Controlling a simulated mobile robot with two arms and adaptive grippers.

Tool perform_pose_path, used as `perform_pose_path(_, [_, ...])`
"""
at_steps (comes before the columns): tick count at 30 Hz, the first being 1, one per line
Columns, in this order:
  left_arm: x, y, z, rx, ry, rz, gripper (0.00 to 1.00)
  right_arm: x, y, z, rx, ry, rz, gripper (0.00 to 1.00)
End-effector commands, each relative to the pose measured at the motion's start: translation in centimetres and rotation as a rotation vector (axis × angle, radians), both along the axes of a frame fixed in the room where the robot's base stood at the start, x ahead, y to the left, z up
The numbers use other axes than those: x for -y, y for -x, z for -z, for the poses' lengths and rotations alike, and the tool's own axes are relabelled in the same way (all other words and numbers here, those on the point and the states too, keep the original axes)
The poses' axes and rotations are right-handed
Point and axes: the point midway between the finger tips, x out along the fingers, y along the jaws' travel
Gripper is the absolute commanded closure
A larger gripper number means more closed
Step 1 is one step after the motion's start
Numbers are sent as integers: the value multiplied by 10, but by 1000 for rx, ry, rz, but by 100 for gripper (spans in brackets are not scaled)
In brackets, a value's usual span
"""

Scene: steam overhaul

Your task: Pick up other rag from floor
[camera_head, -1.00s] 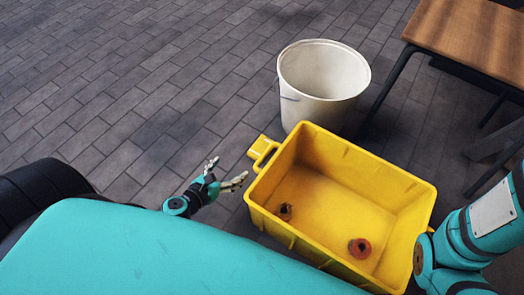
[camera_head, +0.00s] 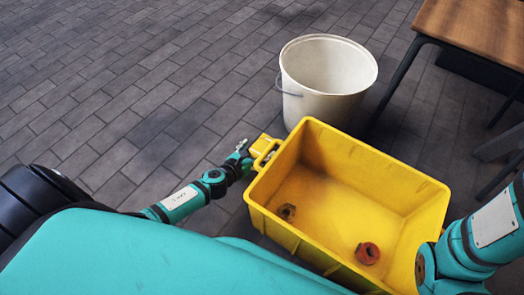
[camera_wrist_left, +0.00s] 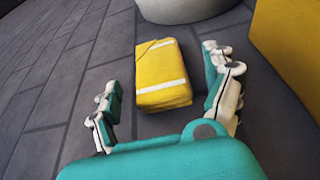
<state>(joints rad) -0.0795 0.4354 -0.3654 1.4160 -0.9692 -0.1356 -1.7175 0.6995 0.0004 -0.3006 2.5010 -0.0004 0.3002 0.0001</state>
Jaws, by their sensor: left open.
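A folded yellow rag with white stripes (camera_wrist_left: 163,75) lies on the floor in the left wrist view. My left gripper (camera_wrist_left: 161,68) is open, with a finger on each side of the rag and nothing held. The rag lies between and a little beyond the fingers, and I cannot tell whether they touch it. In the head view my left gripper (camera_head: 241,151) is low, just left of the yellow crate's handle end, where rag and handle are hard to tell apart. My right gripper is out of view; only part of its arm shows at the right.
The yellow crate (camera_head: 392,168) holds two small ring-like parts (camera_head: 367,253) (camera_head: 286,212). A white bucket (camera_head: 325,80) stands behind it. A wooden table (camera_head: 475,28) is at the upper right. The paved floor on the left is clear.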

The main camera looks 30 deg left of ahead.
Motion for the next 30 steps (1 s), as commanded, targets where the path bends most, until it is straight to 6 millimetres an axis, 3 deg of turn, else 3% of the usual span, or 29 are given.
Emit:
perform_pose_path(9, [1, -8, 2, 0, 0, 0, 15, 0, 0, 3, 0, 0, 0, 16])
perform_pose_path(23, [1, -8, 2, 0, 0, 0, 74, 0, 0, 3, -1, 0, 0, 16])
perform_pose_path(30, [1, -8, 1, 0, 0, 0, 76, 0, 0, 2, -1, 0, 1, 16])
